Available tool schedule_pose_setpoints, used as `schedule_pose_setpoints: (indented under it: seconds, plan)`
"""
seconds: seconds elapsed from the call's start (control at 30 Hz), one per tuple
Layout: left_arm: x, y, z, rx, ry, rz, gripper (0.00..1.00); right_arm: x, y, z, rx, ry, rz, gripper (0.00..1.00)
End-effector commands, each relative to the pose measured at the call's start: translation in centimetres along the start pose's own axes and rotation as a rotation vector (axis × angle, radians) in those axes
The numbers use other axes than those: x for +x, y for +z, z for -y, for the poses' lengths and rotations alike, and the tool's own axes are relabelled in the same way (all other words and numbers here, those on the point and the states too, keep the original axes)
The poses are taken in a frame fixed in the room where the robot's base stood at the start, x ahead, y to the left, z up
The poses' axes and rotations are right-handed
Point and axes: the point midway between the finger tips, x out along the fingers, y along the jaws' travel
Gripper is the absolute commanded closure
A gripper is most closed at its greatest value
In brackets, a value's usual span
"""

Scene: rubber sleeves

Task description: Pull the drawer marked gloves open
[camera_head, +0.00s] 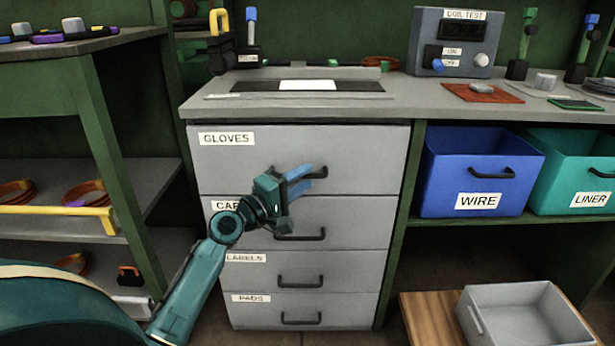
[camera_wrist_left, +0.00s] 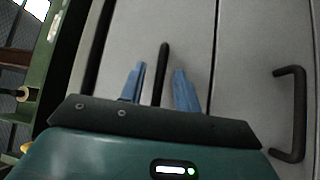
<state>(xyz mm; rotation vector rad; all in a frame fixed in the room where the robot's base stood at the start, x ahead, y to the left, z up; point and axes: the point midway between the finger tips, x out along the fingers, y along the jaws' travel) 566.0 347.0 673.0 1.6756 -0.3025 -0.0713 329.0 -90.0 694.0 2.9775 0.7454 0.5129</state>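The drawer marked gloves (camera_head: 240,165) is the top one of a grey cabinet in the head view. Its front looks shut or nearly so. Its dark bar handle (camera_head: 322,172) is partly hidden by my left gripper (camera_head: 306,178). In the left wrist view the handle (camera_wrist_left: 162,60) stands between the two blue fingers of the left gripper (camera_wrist_left: 160,72). The fingers are open, one on each side of the handle, with a gap visible on both sides. My right gripper is not in view.
Below are more drawers with handles, among them labels (camera_head: 300,280) and pads (camera_head: 302,318). The worktop (camera_head: 300,108) overhangs above. A blue wire bin (camera_head: 470,175) and a teal liner bin (camera_head: 570,170) stand at right. A grey tray (camera_head: 525,320) sits low at right.

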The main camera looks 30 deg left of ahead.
Motion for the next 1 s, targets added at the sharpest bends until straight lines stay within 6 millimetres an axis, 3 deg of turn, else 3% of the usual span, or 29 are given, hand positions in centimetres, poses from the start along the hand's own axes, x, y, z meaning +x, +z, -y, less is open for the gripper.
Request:
schedule_pose_setpoints:
  seconds: [0.2, 0.5, 0.9, 1.0]
  plan:
    - [1.9, 0.0, 0.1, 0.0, 0.0, 0.0, 0.68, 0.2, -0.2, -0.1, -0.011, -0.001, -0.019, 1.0]
    - [2.0, 0.0, 0.1, 0.001, -0.001, 0.0, 0.68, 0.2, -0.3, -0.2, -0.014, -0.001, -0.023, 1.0]
    - [2.0, 0.0, 0.1, 0.0, -0.001, 0.0, 0.99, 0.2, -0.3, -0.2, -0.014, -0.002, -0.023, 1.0]
    - [2.0, 0.0, 0.1, 0.001, -0.001, 0.0, 1.0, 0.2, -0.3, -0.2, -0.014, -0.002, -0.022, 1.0]
